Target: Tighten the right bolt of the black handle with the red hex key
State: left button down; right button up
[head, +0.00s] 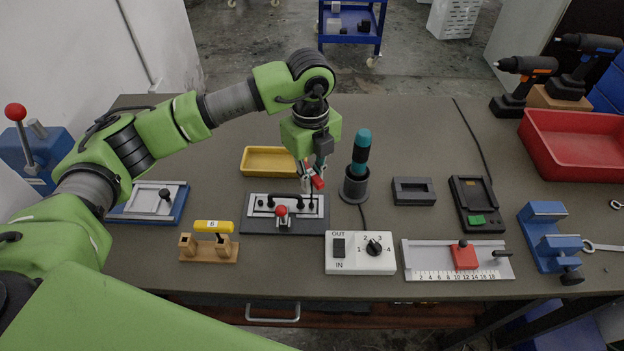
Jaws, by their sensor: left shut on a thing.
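The plate fixture (256,226) lies on the table in front of me, with a pale plate on a dark base. The black handle (287,199) runs across the back of its plate. A red-knobbed lever (282,212) stands at its front. My left gripper (315,170) points down just behind and above the handle's right end. It is shut on the red hex key (317,181). The key's lower end is near the right bolt, but I cannot tell whether it sits in it. The bolt itself is too small to make out. My right gripper is not in view.
A yellow tray (258,161) lies behind the fixture. A teal-handled tool stands in a dark holder (355,188) close to the right of the gripper. A white switch box (345,263) is at front right, and a wooden stand (216,249) at front left.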

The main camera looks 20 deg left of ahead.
pick_arm(q)
jog(key=shift+a+f+m+b, duration=0.1)
jog(key=shift+m+b, duration=1.4)
jog(key=shift+m, duration=1.6)
jog(key=shift+m, duration=0.3)
jog(key=shift+m+b, duration=0.4)
jog(key=shift+m, duration=0.2)
jog(key=shift+m+b, duration=0.5)
jog(key=shift+m, duration=0.4)
jog(key=shift+m+b, duration=0.75)
jog(key=shift+m, duration=0.85)
jog(key=shift+a+m+b, duration=0.1)
jog(key=shift+m+b, duration=0.6)
jog(key=shift+m, duration=1)
